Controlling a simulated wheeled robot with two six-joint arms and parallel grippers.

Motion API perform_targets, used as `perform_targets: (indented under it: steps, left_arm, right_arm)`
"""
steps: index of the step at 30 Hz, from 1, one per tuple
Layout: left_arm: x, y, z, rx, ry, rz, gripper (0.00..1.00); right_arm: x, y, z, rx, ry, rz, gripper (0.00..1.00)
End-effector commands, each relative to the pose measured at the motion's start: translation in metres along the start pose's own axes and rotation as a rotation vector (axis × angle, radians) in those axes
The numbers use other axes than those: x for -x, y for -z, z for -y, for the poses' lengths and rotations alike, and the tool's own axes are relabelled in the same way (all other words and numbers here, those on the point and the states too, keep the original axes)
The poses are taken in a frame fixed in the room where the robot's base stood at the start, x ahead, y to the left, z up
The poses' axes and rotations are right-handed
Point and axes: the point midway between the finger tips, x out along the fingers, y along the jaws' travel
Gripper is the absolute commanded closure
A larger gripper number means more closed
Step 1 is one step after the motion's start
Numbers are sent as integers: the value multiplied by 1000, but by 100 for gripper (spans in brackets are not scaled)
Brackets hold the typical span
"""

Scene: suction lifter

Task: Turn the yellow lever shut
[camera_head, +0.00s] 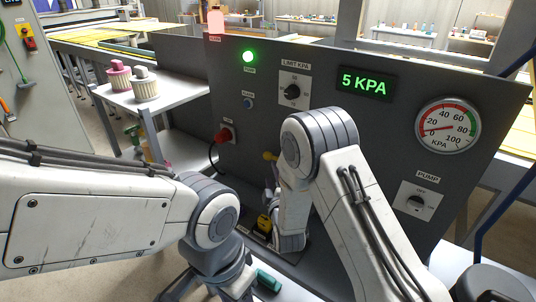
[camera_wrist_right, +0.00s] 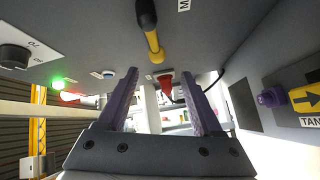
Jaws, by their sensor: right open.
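The yellow lever shows in the right wrist view as a yellow shaft (camera_wrist_right: 155,46) with a black grip, standing out from the grey panel. In the head view only a small yellow part (camera_head: 269,156) shows beside my right arm; the rest is hidden. My right gripper (camera_wrist_right: 160,75) is open, its two purple fingers apart with nothing held. In the wrist view the lever is above the fingertips, roughly in line with the gap; I cannot tell whether they touch. In the head view the right gripper (camera_head: 271,190) is mostly hidden. My left wrist is low in the head view; its fingers are unclear.
The panel carries a green lamp (camera_head: 248,57), a limit knob (camera_head: 292,92), a display reading 5 KPA (camera_head: 364,84), a gauge (camera_head: 447,127), a pump knob (camera_head: 415,203) and a red plug (camera_head: 225,134). A yellow arrow plate (camera_wrist_right: 307,97) is at right in the wrist view.

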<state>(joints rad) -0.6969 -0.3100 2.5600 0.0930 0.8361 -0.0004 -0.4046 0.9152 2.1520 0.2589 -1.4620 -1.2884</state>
Motion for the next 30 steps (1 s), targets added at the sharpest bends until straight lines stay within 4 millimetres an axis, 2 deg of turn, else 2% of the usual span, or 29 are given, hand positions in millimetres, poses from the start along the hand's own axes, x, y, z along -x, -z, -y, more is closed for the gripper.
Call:
perform_targets:
  steps: [5, 15, 21, 30]
  left_arm:
    - [5, 0, 0, 0, 0, 0, 50]
    - [24, 1, -2, 0, 0, 0, 50]
    - [30, 2, -2, 0, 0, 0, 50]
    - [32, 2, -2, 0, 0, 0, 50]
  right_arm:
    - [-10, -3, -4, 30, -36, 0, 33]
    - [-67, -2, -6, 27, -35, -1, 33]
    - [-93, -3, -6, 27, -32, 0, 33]
    - [-105, -3, -5, 27, -31, -1, 33]
